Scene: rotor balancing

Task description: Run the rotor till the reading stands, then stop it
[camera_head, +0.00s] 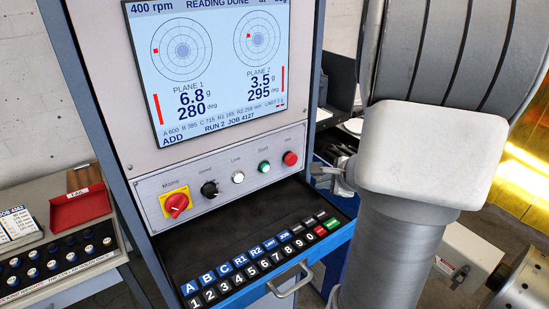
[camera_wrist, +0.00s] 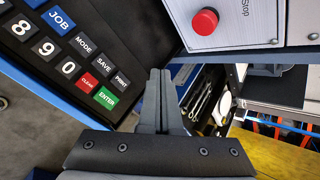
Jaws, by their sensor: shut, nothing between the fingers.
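The balancing machine's screen (camera_head: 205,75) reads 400 rpm and READING DONE. Plane 1 shows 6.8 g at 280 deg and plane 2 shows 3.5 g at 295 deg, with ADD, RUN 2, JOB 4127 below. The red stop button (camera_head: 290,158) is at the right end of the panel; it also shows in the wrist view (camera_wrist: 205,21). The green start button (camera_head: 264,167) is left of it. My gripper (camera_head: 322,172) is shut and empty, just right of and below the stop button, apart from it. A metal cylinder (camera_head: 525,285) shows partly at lower right; I cannot tell whether it turns.
A keypad drawer (camera_head: 250,250) juts out below the panel. The panel also carries a red mains switch (camera_head: 176,204), a black knob (camera_head: 209,189) and a white lamp (camera_head: 238,177). A weights rack (camera_head: 62,262) and red tray (camera_head: 80,208) stand left.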

